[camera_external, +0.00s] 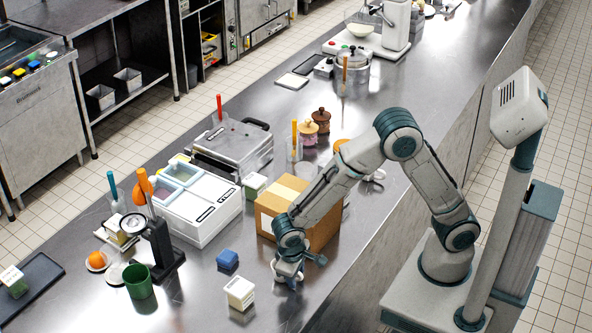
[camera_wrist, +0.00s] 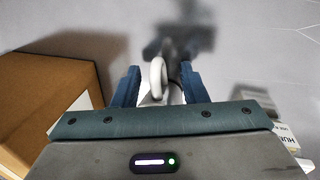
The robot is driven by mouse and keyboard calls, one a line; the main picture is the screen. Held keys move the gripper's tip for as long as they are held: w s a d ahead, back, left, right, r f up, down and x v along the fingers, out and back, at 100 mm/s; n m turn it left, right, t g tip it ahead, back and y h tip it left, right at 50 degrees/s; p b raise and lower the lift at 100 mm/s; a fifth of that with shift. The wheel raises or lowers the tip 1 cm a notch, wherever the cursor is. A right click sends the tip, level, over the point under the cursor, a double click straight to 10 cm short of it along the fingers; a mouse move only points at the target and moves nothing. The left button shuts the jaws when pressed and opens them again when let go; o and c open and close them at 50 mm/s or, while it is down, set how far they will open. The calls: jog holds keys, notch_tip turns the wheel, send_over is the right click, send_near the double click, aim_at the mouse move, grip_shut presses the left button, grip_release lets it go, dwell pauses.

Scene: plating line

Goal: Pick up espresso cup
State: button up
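The espresso cup (camera_external: 279,268) is white and stands on the steel counter near its front edge, partly hidden by my gripper (camera_external: 289,269). In the wrist view, a pale curved handle, seemingly the cup's (camera_wrist: 158,76), shows between the two blue fingers of my gripper (camera_wrist: 160,86). The fingers are apart, with a gap visible on the handle's left side. Contact on the right side is unclear. Most of the cup's body is hidden in the wrist view.
A cardboard box (camera_external: 270,213) stands close behind my gripper and fills the left of the wrist view (camera_wrist: 45,75). A small white labelled carton (camera_external: 240,292) and a blue block (camera_external: 228,259) sit to the left. A green cup (camera_external: 139,283) is farther left.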

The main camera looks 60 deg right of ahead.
grip_shut()
